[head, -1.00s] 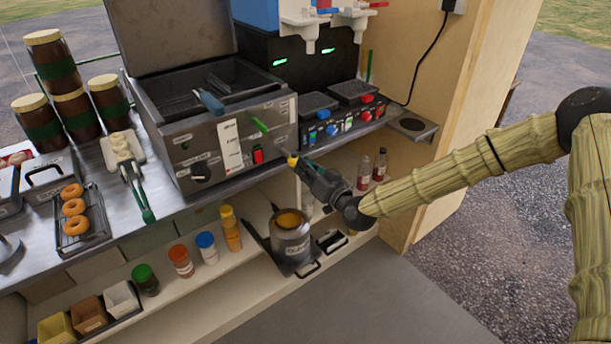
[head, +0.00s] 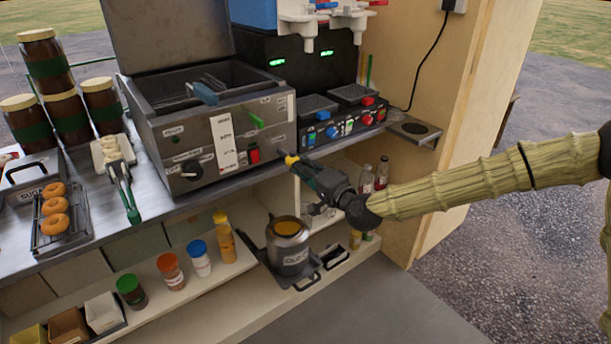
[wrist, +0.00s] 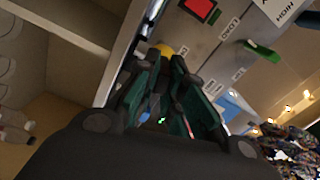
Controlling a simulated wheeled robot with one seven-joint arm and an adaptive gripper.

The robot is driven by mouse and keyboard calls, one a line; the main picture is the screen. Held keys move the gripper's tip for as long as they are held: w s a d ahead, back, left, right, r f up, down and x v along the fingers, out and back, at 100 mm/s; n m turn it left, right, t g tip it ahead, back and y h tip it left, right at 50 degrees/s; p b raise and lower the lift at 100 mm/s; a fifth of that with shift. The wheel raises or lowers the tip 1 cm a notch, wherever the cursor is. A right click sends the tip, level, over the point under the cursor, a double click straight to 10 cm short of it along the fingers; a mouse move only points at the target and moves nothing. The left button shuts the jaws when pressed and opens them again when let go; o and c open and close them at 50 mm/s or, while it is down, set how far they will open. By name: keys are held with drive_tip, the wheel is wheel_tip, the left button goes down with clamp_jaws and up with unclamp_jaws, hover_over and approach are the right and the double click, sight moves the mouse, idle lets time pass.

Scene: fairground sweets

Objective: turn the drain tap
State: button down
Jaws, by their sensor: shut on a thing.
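The drain tap (head: 290,158) shows as a small yellow end at the lower right of the fryer (head: 205,137) front. My gripper (head: 298,164) is shut on it, reaching in from the right. In the wrist view the yellow end of the tap (wrist: 163,49) sits just beyond the dark green fingers of my gripper (wrist: 165,85). The fingers hide the rest of the tap, so I cannot tell its angle.
A green lever (head: 257,122) and a red switch (head: 254,155) are on the fryer panel close above the gripper. A metal pot (head: 288,250) stands on the shelf below. Bottles (head: 367,180) stand behind my wrist. Open ground lies at the right.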

drive_tip(key=shift+w+d+f+m+b, duration=0.1)
drive_tip(key=shift+m+b, duration=0.35)
drive_tip(key=shift+m, duration=0.2)
drive_tip(key=shift+d+m+b, duration=0.1)
drive_tip(key=shift+m+b, duration=0.3)
drive_tip(key=shift+m, duration=0.25)
drive_tip(key=c, duration=1.5)
unclamp_jaws()
drive_tip(key=shift+a, duration=0.1)
drive_tip(key=v, duration=1.2)
